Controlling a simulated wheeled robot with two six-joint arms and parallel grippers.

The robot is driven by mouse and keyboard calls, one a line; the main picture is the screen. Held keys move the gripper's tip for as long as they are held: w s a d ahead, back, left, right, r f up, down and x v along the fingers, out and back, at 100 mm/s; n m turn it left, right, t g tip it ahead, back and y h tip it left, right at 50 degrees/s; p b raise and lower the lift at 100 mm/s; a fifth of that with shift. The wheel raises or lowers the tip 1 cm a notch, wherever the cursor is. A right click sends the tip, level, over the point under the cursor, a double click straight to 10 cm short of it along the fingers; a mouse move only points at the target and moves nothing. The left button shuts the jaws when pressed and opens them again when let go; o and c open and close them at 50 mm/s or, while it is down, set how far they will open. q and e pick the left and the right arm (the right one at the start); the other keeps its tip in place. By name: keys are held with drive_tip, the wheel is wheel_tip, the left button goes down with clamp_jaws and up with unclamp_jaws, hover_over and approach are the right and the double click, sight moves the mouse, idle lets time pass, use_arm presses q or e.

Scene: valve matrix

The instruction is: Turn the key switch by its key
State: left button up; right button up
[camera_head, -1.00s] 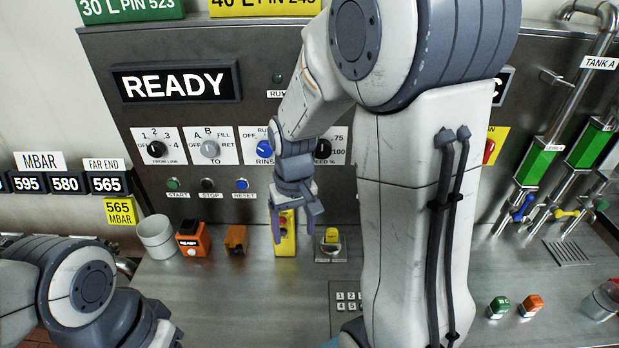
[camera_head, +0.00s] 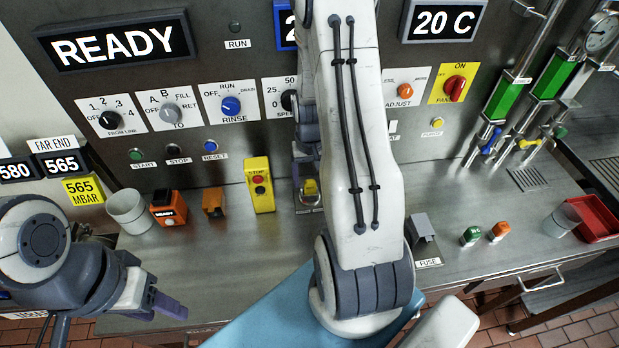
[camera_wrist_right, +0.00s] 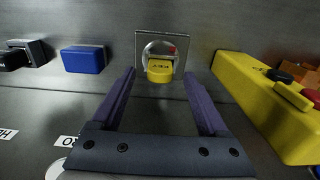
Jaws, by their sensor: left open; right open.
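The key switch shows in the right wrist view as a square metal plate (camera_wrist_right: 142,44) with a round lock and a yellow key (camera_wrist_right: 159,72) standing out of it. In the head view the key (camera_head: 310,187) is partly hidden by my right arm. My right gripper (camera_wrist_right: 159,78) is open, its two purple fingers pointing at the switch, one on each side of the key's line. The fingers look apart from the key; their exact depth is unclear. My left gripper (camera_head: 172,304) is low at the left, away from the switch, open and empty.
A yellow stop button box (camera_head: 260,186) stands beside the switch; it also shows in the wrist view (camera_wrist_right: 262,95). Orange boxes (camera_head: 168,210) and a white cup (camera_head: 127,212) are further left. A fuse box (camera_head: 422,229) and green and orange buttons (camera_head: 471,236) are right.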

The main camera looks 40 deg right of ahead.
drive_tip(key=shift+f, duration=0.8)
